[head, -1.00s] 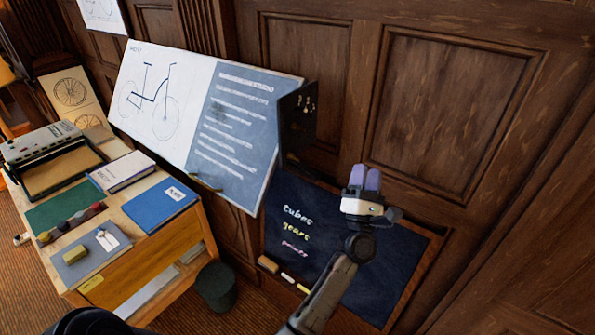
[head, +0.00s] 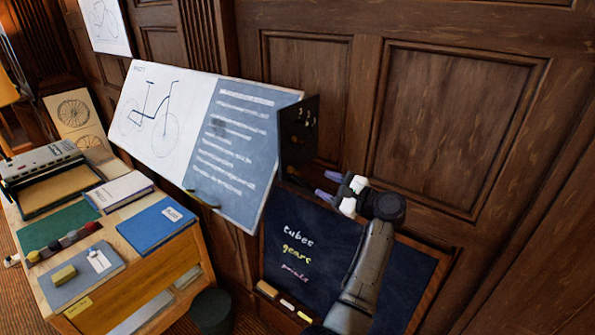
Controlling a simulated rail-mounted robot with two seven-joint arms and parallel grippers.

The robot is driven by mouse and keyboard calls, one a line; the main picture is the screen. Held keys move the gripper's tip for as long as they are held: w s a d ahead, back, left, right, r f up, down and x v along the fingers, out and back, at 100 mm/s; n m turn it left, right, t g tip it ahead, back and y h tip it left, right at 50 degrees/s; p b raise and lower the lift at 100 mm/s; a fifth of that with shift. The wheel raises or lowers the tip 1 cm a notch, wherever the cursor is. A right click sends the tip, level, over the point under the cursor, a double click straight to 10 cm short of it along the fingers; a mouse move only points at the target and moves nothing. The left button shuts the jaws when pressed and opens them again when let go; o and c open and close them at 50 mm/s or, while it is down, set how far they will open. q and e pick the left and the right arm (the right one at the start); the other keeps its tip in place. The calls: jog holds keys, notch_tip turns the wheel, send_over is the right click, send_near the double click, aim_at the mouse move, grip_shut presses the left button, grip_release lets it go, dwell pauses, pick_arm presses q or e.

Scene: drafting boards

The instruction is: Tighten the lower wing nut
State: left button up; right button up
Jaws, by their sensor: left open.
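A dark upright bracket plate (head: 298,135) stands at the right edge of the tilted drafting board (head: 262,95). Small light fittings show on its face, but they are too small for me to tell which is the lower wing nut. My left gripper (head: 328,186) is to the right of and below the plate, its two purple fingers pointing left. It is open, with a gap between the fingers and nothing in it. The fingertips look apart from the plate in the picture. My right gripper is not in view.
A framed chalkboard (head: 395,285) is below and behind my left arm, with an eraser (head: 267,289) and chalk on its ledge. A wooden desk (head: 150,278) with books and a machine stands at left. A dark bin (head: 212,311) is beside it. Wood panelling backs everything.

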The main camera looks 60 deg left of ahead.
aim_at(297, 173)
pick_arm(q)
jog(key=p+x, duration=0.2)
jog(key=x, duration=0.6)
jog(key=shift+a+r+p, duration=0.1)
jog(key=shift+a+p, duration=0.1)
jog(key=shift+p, duration=0.15)
jog(key=shift+s+a, duration=0.35)
jog(key=shift+a, duration=0.3)
grip_shut()
